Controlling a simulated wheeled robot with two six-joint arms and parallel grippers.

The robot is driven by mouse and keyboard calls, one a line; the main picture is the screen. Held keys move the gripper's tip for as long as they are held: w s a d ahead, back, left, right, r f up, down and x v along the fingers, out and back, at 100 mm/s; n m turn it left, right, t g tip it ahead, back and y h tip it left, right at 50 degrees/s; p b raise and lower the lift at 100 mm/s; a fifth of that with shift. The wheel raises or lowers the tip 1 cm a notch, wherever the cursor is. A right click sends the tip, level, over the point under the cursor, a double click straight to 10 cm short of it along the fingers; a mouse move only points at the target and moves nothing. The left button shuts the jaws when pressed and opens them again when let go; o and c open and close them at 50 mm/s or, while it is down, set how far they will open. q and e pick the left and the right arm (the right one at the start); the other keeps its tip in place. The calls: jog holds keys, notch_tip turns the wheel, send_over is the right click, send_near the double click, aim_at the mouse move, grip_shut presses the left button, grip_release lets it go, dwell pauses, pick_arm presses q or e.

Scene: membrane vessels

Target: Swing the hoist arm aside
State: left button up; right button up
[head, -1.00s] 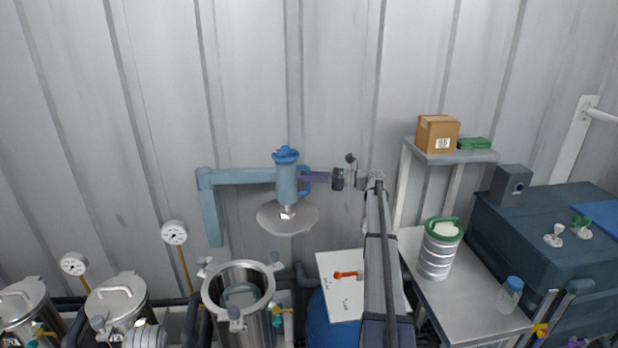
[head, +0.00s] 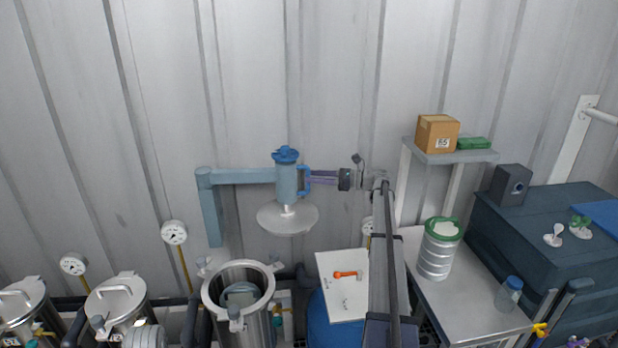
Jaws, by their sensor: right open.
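The blue hoist arm (head: 238,176) reaches right from its post (head: 209,212) along the back wall. At its end hangs a blue hoist body (head: 286,184) with a side handle (head: 304,182) and a round grey lid (head: 288,219) below it. The lid hangs up and to the right of an open steel vessel (head: 238,290). My right gripper (head: 312,178) is open at the right side of the handle, its purple fingers pointing left. I cannot tell whether they touch it. My left gripper is not in view.
Lidded vessels (head: 118,298) and gauges (head: 173,233) stand at the left. A white board with an orange tool (head: 347,274) lies right of the open vessel. A steel table (head: 465,305) holds a green-rimmed canister (head: 437,255). A shelf (head: 450,157) carries a cardboard box (head: 437,133).

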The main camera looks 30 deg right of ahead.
jog(key=v, duration=0.5)
jog(key=shift+s+d, duration=0.2)
dwell(0.3)
